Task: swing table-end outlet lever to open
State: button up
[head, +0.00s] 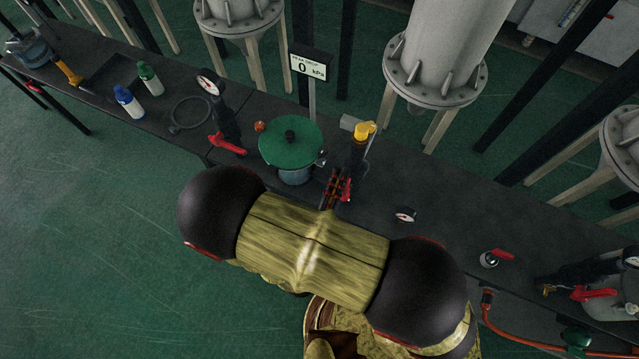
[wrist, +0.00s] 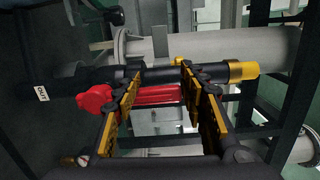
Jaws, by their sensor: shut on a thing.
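The outlet lever is a red handle (wrist: 150,95) lying alongside a black pipe (wrist: 160,72) in the wrist view. The pipe ends in a yellow cap (wrist: 243,71), and a white tag (wrist: 41,94) with lettering sits at the left. My gripper (wrist: 162,84) has its yellow-and-black fingers on either side of the red handle and is shut on it. In the head view the red lever (head: 347,188) shows partly behind my gripper (head: 334,188), below the yellow-capped outlet (head: 365,131). My arm hides part of the table's near edge.
A green-lidded pot (head: 290,145) stands just left of my gripper on the dark table (head: 440,190). A gauge with a red lever (head: 226,144) is farther left. A small gauge (head: 405,214) lies to the right. Tall grey tanks (head: 440,50) stand behind.

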jog(key=p+v, duration=0.1)
jog(key=v, duration=0.6)
jog(key=shift+f, duration=0.2)
dwell(0.4)
jog(key=shift+w+a, duration=0.1)
jog(key=x, duration=0.4)
jog(key=shift+w+r, duration=0.1)
jog(key=shift+w, duration=0.1)
